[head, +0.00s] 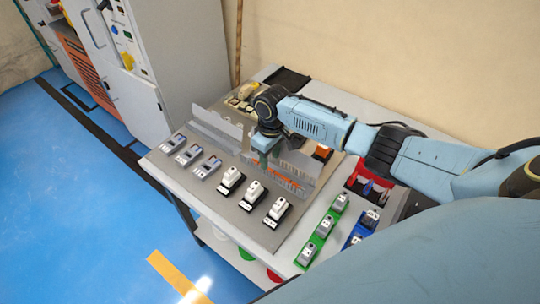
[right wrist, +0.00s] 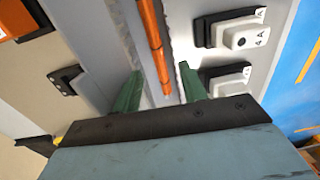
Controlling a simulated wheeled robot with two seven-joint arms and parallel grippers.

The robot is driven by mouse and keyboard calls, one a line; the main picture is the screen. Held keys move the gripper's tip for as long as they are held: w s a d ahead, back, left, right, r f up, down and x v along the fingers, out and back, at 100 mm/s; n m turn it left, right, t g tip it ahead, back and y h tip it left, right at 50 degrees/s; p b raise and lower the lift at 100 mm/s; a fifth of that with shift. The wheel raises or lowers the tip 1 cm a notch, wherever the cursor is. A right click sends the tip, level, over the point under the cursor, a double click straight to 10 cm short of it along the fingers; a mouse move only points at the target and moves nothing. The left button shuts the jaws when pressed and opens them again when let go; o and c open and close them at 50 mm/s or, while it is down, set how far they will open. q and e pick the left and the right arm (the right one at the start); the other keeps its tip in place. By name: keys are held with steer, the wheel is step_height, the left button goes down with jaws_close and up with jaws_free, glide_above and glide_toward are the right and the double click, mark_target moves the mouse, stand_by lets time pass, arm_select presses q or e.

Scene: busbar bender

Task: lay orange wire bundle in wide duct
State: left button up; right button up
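The orange wire bundle (right wrist: 152,40) lies lengthwise between the grey walls of the duct (right wrist: 128,35) in the right wrist view. In the head view a piece of the bundle (head: 286,180) shows inside the slotted grey duct (head: 218,124). My right gripper (head: 265,163) points down over the duct. In the right wrist view its green fingers (right wrist: 160,88) stand wide apart, one on each side of the bundle's near end, and do not appear to touch it. Whether the bundle rests on the duct floor is hard to tell. My left gripper is not in view.
White devices on black bases (head: 254,192) and grey devices (head: 188,154) stand in front of the duct. Green (head: 322,232) and blue (head: 360,232) strips with devices lie at the right, near a red bin (head: 368,180). A grey cabinet (head: 150,60) stands at the left.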

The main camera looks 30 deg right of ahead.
steer(key=shift+r, duration=0.1)
step_height(320, 180, up, 13)
steer(key=p, duration=0.1)
steer(key=shift+d, duration=0.25)
stand_by(0.8)
